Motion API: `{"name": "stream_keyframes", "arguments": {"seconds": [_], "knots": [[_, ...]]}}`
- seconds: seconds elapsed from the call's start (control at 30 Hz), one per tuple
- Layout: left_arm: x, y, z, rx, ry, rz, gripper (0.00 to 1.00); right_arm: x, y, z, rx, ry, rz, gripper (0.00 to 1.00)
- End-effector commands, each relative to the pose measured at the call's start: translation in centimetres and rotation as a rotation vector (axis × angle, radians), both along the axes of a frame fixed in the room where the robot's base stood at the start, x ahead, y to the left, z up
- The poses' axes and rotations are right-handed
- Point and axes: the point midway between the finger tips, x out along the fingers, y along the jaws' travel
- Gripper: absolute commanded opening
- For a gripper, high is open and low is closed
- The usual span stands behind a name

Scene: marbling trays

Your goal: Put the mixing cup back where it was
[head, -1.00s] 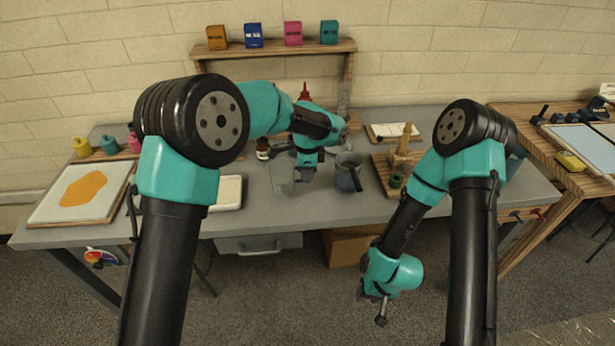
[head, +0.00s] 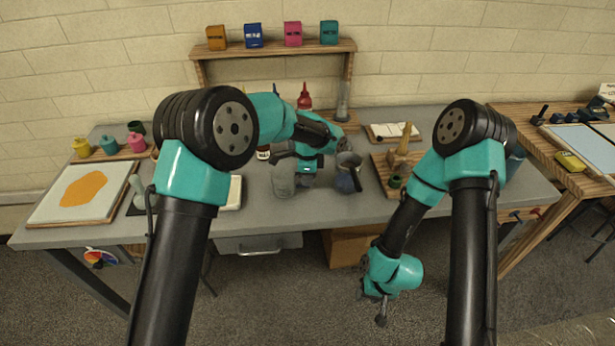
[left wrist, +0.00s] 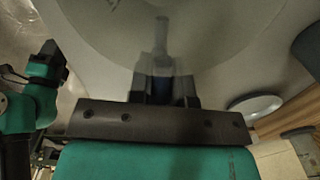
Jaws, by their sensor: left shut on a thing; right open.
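The mixing cup (head: 283,182), a clear see-through cup, is near the middle of the grey table in the head view. My left gripper (head: 293,168) is shut on it from its right side. In the left wrist view the cup (left wrist: 215,45) fills the top of the picture, and the gripper (left wrist: 163,92) is against its wall. Whether its base touches the table is hard to tell. My right gripper (head: 379,306) is open and empty, hanging low in front of the table's edge.
A dark grey-blue jug (head: 345,181) stands just right of my left gripper. A wooden board (head: 379,163) is further right. A white tray with an orange patch (head: 62,215) lies far left. Red-topped (head: 304,97) and other bottles stand behind. The front middle of the table is clear.

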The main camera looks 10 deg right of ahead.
Motion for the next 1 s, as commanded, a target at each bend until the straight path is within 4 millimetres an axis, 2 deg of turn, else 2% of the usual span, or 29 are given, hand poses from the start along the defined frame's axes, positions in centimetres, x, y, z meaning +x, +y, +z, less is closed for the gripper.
{"name": "stream_keyframes", "arguments": {"seconds": [0.27, 0.3, 0.53, 0.83, 1.0], "knots": [[0.0, 0.0, -0.3, 0.001, 0.001, 0.0, 0.0, 0.0, 0.0, 0.0, 0.0, 0.0, 0.0, 0.43], [0.0, 0.0, -0.3, 0.0, 0.0, 0.0, 0.22, 0.0, 0.0, 0.0, 0.0, 0.0, 0.0, 0.43], [0.0, 0.0, -0.2, 0.0, 0.0, 0.0, 0.44, 0.0, 0.0, 0.0, 0.0, 0.0, 0.0, 0.43], [0.0, 0.0, -0.1, 0.0, -0.001, 0.0, 0.44, 0.0, 0.0, 0.0, 0.0, 0.0, 0.0, 0.43], [0.1, 0.0, 1.2, -0.002, -0.004, 0.0, 0.44, 0.0, 0.0, 0.0, 0.0, 0.0, 0.0, 0.43]]}}
